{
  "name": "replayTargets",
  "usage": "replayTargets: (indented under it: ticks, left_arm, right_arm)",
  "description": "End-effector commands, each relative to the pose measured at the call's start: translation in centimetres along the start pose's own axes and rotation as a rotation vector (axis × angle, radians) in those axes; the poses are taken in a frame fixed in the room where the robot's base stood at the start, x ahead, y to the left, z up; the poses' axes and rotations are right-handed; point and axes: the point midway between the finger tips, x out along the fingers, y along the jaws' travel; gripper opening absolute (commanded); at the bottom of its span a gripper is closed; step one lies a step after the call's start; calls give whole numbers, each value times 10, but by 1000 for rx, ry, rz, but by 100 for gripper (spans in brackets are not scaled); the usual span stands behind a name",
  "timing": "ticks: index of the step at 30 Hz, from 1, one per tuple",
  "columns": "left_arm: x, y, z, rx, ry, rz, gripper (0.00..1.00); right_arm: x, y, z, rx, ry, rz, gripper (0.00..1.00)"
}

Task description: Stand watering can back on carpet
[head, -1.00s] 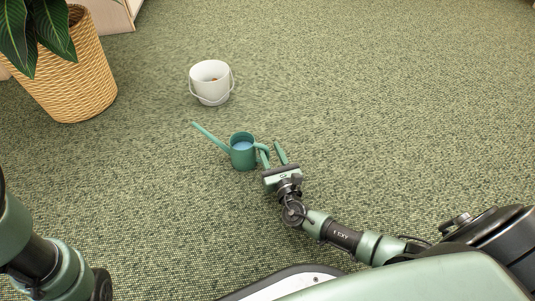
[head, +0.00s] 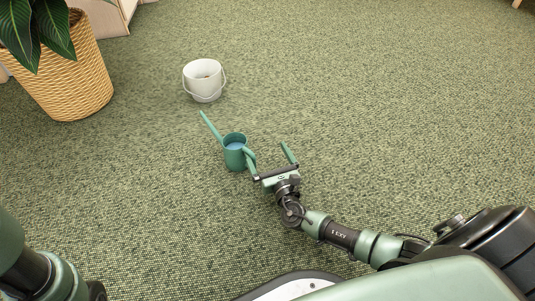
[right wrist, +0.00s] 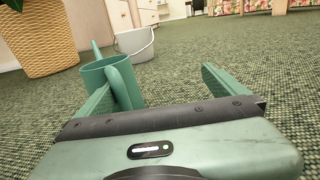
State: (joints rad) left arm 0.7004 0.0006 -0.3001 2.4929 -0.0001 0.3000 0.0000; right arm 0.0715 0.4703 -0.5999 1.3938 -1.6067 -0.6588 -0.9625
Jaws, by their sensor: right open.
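The green watering can (head: 234,158) stands upright on the carpet (head: 370,150), with something blue inside and its spout pointing to the back left. It also shows in the right wrist view (right wrist: 92,75), its handle beside my left-hand finger. My right gripper (head: 267,149) is open wide, low over the carpet just right of the can. One finger is close by the handle and the other is well to the right; I cannot tell whether the near finger touches. The open fingers also show in the right wrist view (right wrist: 160,80). My left gripper is out of view; only part of that arm shows.
A white bucket (head: 204,84) with a wire handle stands behind the can. A wicker planter (head: 68,75) with a leafy plant is at the back left, near a pale cabinet (head: 103,18). The carpet to the right is clear.

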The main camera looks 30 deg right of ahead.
Motion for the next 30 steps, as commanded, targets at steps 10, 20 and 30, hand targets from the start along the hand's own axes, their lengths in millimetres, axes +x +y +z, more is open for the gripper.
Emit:
replayTargets:
  ticks: [10, 20, 30]
  left_arm:
    - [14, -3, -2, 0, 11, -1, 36]
    - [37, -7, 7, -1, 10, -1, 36]
    - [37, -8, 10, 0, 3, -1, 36]
  right_arm:
    - [-20, 0, 3, 0, 2, 1, 100]
    - [-71, 0, 2, 0, 1, 0, 100]
    - [-78, 0, 0, 1, -2, 0, 100]
